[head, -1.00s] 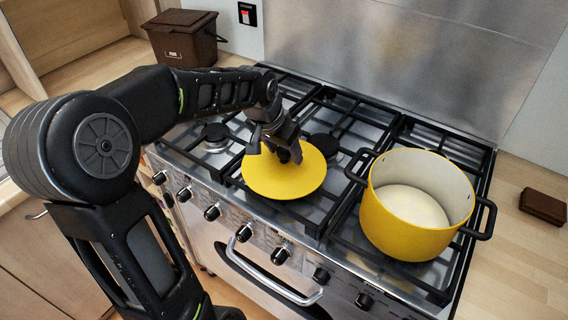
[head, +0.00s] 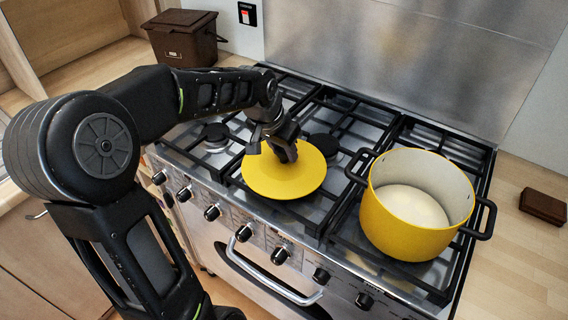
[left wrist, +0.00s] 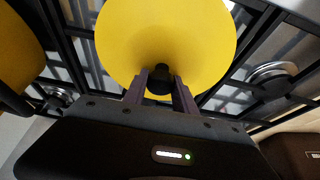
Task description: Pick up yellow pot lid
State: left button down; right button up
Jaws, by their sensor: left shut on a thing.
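The yellow pot lid (head: 285,178) lies on or just above the black grates at the middle front of the cooker. Its round black knob shows in the left wrist view (left wrist: 159,80), between the two fingers. My left gripper (head: 276,152) is over the lid's centre and shut on the knob; in the left wrist view its fingers (left wrist: 160,88) sit on either side of it. In the head view the gripper hides the knob. Whether the lid touches the grates is hard to tell. My right gripper is not in view.
An open yellow pot (head: 405,225) with black handles stands on the grates to the right of the lid. A brown bin (head: 182,40) stands on the back left counter. A small brown block (head: 543,206) lies on the right counter. A steel backsplash (head: 400,55) rises behind.

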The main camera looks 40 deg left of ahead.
pick_arm(q)
jog(key=shift+r, duration=0.1)
notch_tip(320, 180, up, 10)
jog(key=shift+f+b, duration=0.1)
jog(key=shift+b, duration=0.35)
dwell(0.8)
